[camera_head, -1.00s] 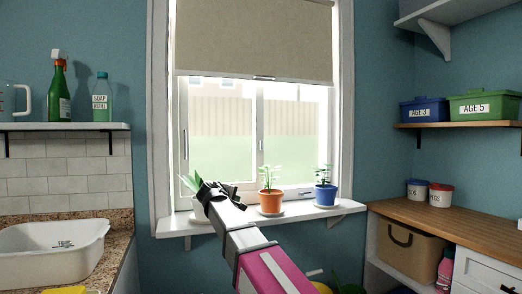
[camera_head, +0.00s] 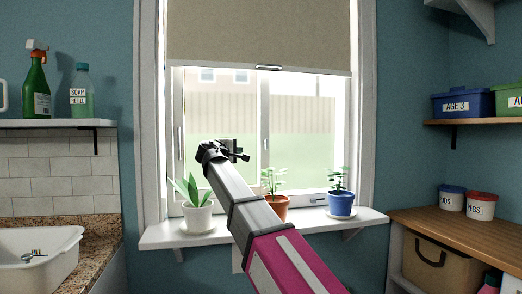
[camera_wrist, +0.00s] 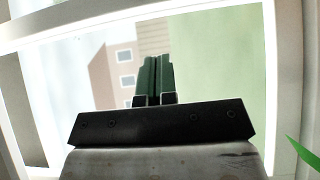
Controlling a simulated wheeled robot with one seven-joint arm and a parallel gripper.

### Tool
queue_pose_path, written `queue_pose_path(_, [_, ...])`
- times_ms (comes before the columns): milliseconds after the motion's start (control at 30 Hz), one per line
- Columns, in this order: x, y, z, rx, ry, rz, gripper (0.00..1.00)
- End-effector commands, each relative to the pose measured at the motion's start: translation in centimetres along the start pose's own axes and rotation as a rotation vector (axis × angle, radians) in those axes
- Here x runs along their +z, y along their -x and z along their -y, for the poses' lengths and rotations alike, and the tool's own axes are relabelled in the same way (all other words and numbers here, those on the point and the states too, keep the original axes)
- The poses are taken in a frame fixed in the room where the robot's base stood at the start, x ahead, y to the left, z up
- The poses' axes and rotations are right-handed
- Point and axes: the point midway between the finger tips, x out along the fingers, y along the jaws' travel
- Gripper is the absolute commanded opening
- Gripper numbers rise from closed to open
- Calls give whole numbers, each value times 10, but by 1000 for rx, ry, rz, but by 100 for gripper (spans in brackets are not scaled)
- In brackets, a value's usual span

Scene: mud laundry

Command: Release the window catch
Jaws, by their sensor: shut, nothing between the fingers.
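The window (camera_head: 305,125) has white frames and two panes. A slim upright grey handle (camera_head: 180,143) shows on its left edge, and another small upright piece (camera_head: 265,145) shows on the middle bar. A low dark fitting (camera_head: 318,198) lies at the bottom right of the frame. I cannot tell which is the catch. My gripper (camera_head: 238,150) is in front of the left pane, between the two upright pieces and above the sill. In the wrist view its green fingers (camera_wrist: 154,78) are closed together and empty, facing the glass, with the white frame around.
Potted plants stand on the sill (camera_head: 160,236): a white pot (camera_head: 198,218) below my gripper, a terracotta pot (camera_head: 278,208) partly behind my arm, and a blue pot (camera_head: 341,204). A beige blind (camera_head: 260,35) hangs above. A leaf (camera_wrist: 304,153) shows at the right of the wrist view.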

Motion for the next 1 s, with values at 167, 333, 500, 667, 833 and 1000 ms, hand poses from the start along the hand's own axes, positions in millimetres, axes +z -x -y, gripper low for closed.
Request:
queue_pose_path(167, [0, -9, 0, -1, 0, 1, 0])
queue_pose_path(333, [-1, -34, 0, -1, 0, 2, 0])
queue_pose_path(500, [-1, -67, 0, -2, 0, 2, 0])
queue_pose_path(667, [-1, -96, 0, -1, 0, 2, 0])
queue_pose_path(833, [15, -115, 1, -1, -1, 2, 0])
queue_pose_path(1000, [25, -125, 1, -1, -1, 1, 0])
